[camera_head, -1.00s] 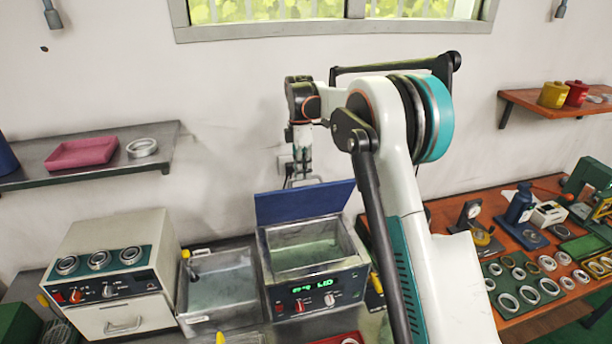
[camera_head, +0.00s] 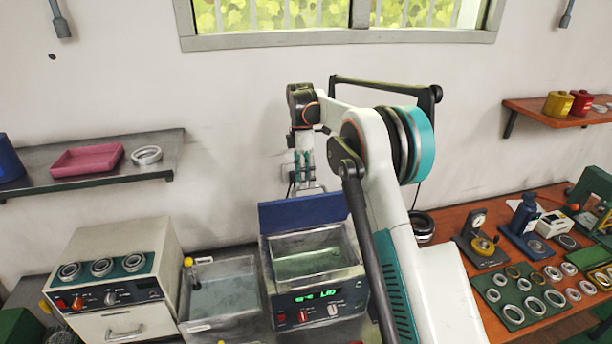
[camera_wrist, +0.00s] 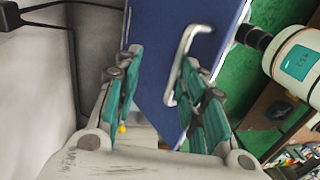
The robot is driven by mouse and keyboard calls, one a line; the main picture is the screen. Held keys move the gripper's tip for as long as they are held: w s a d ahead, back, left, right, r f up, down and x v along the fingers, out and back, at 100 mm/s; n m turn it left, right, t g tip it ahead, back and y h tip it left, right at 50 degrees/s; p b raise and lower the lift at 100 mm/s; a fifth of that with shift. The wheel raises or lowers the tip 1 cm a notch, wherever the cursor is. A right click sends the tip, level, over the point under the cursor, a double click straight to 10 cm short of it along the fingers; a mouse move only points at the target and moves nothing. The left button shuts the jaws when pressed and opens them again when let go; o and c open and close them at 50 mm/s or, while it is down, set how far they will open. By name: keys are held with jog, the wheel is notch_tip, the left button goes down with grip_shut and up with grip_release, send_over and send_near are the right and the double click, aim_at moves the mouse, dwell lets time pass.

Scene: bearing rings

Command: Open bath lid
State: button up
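The bath (camera_head: 316,299) is a grey box with a green display and liquid inside. Its blue lid (camera_head: 303,212) stands raised along the bath's back edge, and the opening is uncovered. My gripper (camera_head: 304,182) is above the lid's top edge, close to the lid's handle. In the wrist view, my gripper (camera_wrist: 158,64) has its teal-padded fingers apart. The blue lid (camera_wrist: 165,95) fills the space beyond them. Its silver handle (camera_wrist: 184,58) lies by the right finger, partly hidden; I cannot tell whether they touch.
A second open basin (camera_head: 222,296) stands left of the bath, beside a white oven unit (camera_head: 122,280) with rings on top. A shelf (camera_head: 100,181) holds a pink tray (camera_head: 88,160). An orange bench (camera_head: 480,257) with tools and rings is at right.

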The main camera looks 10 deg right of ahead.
jog(key=shift+o, duration=0.5)
jog(key=shift+w+f, duration=0.4)
jog(key=shift+f, duration=0.25)
jog(key=shift+o, duration=1.1)
jog(key=shift+w, duration=0.1)
jog(key=shift+c, duration=0.2)
jog(key=shift+w+r, duration=0.15)
jog(key=shift+r, duration=0.45)
jog(key=shift+c, duration=1.2)
jog(key=r, duration=0.3)
jog(key=w+r, duration=0.1)
jog(key=r, duration=0.5)
jog(key=shift+w+r, duration=0.35)
jog(key=shift+w, duration=0.05)
jog(key=shift+c, duration=0.2)
jog(key=shift+r, duration=0.65)
jog(key=shift+s+r, duration=0.1)
jog(key=shift+r, duration=0.05)
